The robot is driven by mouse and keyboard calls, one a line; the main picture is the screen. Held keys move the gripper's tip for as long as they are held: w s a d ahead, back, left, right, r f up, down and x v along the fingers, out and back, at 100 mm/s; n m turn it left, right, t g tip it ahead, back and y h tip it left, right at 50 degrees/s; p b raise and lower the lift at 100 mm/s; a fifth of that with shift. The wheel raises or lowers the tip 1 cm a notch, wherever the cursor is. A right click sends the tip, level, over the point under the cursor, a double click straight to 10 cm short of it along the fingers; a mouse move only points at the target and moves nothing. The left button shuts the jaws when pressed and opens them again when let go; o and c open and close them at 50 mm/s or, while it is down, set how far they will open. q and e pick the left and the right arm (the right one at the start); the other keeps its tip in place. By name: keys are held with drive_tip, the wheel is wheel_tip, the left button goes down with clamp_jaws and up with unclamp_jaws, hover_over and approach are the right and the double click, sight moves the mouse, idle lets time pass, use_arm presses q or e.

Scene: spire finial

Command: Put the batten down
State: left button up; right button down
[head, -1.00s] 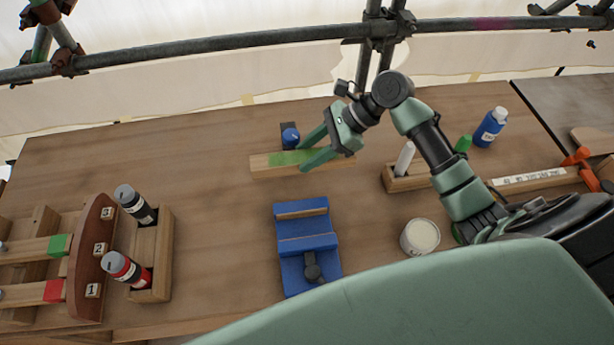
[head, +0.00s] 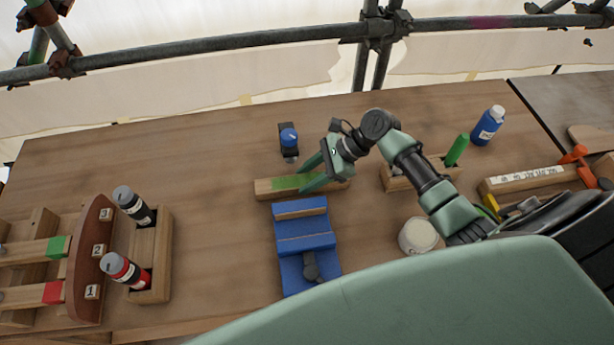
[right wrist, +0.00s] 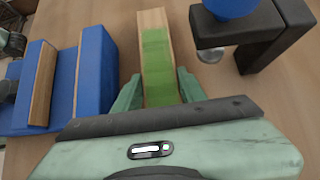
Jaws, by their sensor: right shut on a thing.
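The batten (head: 267,189) is a pale wooden bar with a green painted stretch. My right gripper (head: 309,180) is shut on it around the green part. In the head view the batten lies level just behind the blue vise-like block (head: 305,243); whether it touches the bench I cannot tell. In the right wrist view the batten (right wrist: 156,40) runs away between the two fingers of the right gripper (right wrist: 156,92). Its near part is hidden by the gripper body. My left gripper does not show.
A black clamp with a blue knob (head: 289,138) stands behind the batten, also at the right in the wrist view (right wrist: 262,30). A white tub (head: 418,236) and a wooden holder (head: 396,180) stand to the right. Bottles in a rack (head: 150,262) stand left. Bench between is clear.

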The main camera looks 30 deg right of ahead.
drive_tip(key=c, duration=1.2)
unclamp_jaws()
drive_tip(key=shift+f, duration=0.1)
drive_tip(key=o, duration=0.4)
drive_tip(key=shift+c, duration=0.2)
